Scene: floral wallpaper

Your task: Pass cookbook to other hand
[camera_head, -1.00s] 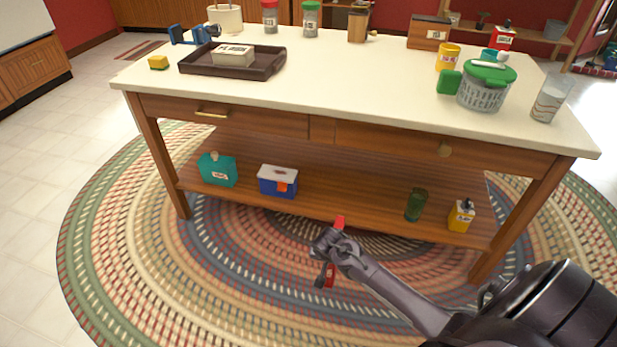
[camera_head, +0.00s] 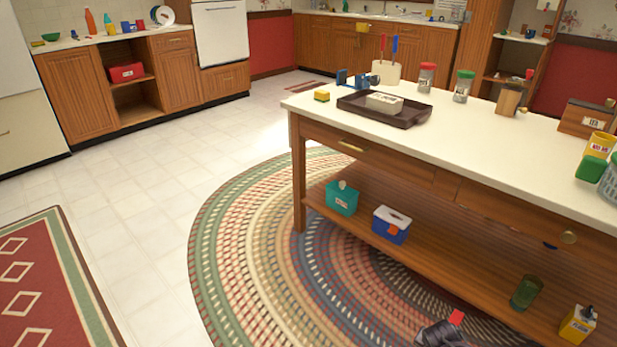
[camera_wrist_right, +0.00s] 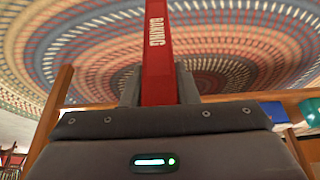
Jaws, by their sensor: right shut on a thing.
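The cookbook (camera_wrist_right: 157,45) is red, with "BAKING" on its spine. In the right wrist view it stands out from between the fingers of my right gripper (camera_wrist_right: 159,84), which is shut on it. In the head view a small red part of the cookbook (camera_head: 456,317) shows at the bottom edge, beside the dark right gripper (camera_head: 436,335). The rest of the book and most of my right arm are outside the head view. My left gripper is in neither view.
A wooden island (camera_head: 470,130) with a low shelf stands at the right, holding a tray (camera_head: 408,118), jars and boxes. An oval braided rug (camera_head: 235,225) lies under it. Counters (camera_head: 75,105) line the back.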

